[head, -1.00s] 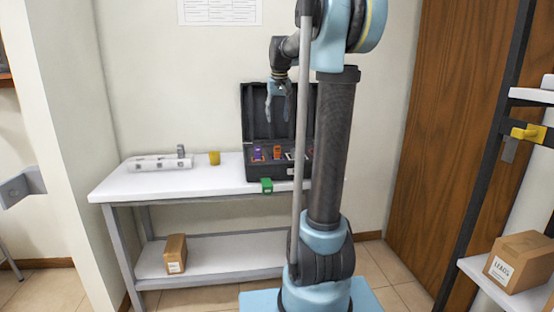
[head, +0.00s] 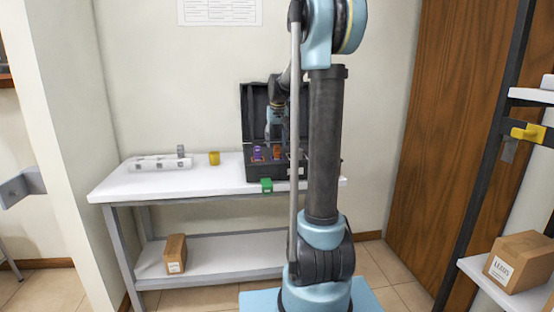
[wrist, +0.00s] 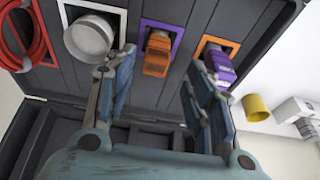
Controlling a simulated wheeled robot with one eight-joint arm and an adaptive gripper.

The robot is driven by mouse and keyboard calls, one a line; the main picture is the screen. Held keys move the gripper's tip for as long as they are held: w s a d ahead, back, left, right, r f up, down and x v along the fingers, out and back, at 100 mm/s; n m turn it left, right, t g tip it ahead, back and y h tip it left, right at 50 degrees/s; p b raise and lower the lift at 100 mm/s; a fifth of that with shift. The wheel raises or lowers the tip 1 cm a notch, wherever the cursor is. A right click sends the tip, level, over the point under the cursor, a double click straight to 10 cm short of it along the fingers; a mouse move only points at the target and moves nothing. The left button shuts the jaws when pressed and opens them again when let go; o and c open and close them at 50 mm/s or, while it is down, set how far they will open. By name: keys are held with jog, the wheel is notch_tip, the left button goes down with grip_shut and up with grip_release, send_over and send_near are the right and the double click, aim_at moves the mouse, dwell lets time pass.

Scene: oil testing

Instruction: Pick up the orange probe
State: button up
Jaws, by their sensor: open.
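The orange probe (wrist: 157,53) stands in a purple-framed slot of the open black case, and also shows in the head view (head: 277,153). A purple probe (wrist: 219,66) sits beside it in an orange-framed slot. My gripper (wrist: 160,75) is open and empty, with its two fingers spread to either side of the orange probe in the wrist view. In the head view my gripper (head: 273,131) is above the orange probe, inside the case's opening. I cannot tell whether the fingers touch it.
The black case (head: 258,174) stands on a white table (head: 150,183) with its lid up. A grey metal piece (wrist: 91,39) and red cable (wrist: 22,35) lie near the slots. A yellow cup (head: 214,158), white device (head: 160,163) and green block (head: 267,185) are also on the table.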

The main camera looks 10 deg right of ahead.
aim_at(277, 146)
jog(key=shift+d+x, duration=0.15)
jog(key=shift+x, duration=1.1)
jog(key=shift+d+x, duration=0.1)
jog(key=shift+x, duration=1.15)
jog(key=shift+s, duration=0.15)
grip_shut()
